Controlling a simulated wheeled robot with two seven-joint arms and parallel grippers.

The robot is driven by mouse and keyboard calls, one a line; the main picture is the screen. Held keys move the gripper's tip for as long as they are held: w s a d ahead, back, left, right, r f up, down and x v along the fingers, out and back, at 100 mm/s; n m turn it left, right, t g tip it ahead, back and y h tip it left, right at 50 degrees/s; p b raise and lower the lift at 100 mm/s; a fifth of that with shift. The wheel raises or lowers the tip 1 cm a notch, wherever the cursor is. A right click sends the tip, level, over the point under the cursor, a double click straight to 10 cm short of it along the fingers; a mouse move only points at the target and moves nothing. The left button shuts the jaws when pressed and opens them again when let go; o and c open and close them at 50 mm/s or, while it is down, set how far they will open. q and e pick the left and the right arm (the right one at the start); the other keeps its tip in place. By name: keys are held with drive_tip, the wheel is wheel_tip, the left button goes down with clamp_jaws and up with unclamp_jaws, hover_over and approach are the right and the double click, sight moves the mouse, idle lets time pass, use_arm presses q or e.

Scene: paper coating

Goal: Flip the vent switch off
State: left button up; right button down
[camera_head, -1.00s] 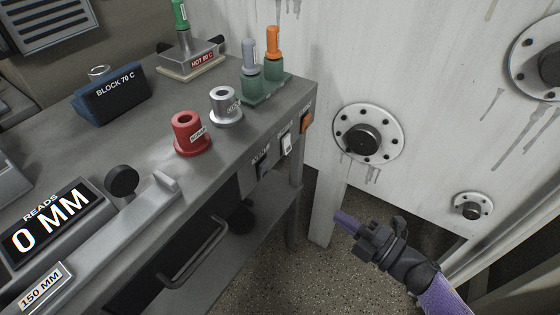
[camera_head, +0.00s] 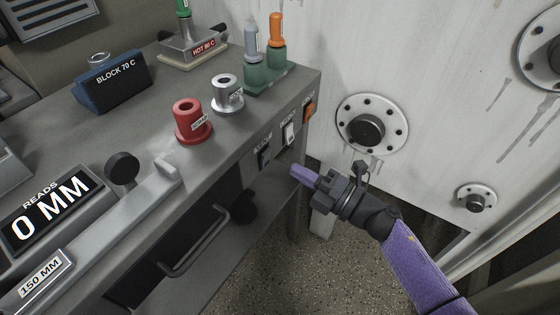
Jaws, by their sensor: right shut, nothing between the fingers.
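Three switches sit in a row on the bench's front face. They are a dark one (camera_head: 264,155), a white one (camera_head: 289,133) and an orange one (camera_head: 308,110). Their small labels are too blurred to tell which is the vent switch. My right gripper (camera_head: 300,174) has purple fingertips and is shut and empty. Its tips point up and left, a little below the white switch and to the right of the dark one. They look apart from the switches. My left gripper is not in view.
The bench top (camera_head: 130,150) holds a red holder (camera_head: 192,122), a silver holder (camera_head: 227,95) and a green rack (camera_head: 266,78) near the front edge. A drawer handle (camera_head: 195,243) juts out below. A white wall with a round flange (camera_head: 390,112) stands at right.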

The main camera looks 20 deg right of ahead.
sight(270, 153)
drive_tip(key=x, duration=0.4)
drive_tip(key=shift+w+a+b, duration=0.2)
drive_tip(key=shift+w+b, duration=0.05)
drive_tip(key=shift+b, duration=0.15)
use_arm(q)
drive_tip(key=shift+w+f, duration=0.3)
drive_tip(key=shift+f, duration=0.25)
use_arm(e)
drive_tip(key=shift+w, duration=0.1)
drive_tip(key=shift+w+a+r, duration=0.2)
drive_tip(key=shift+r, duration=0.05)
drive_tip(key=shift+s+d+r+p, duration=0.1)
drive_tip(key=shift+p, duration=0.25)
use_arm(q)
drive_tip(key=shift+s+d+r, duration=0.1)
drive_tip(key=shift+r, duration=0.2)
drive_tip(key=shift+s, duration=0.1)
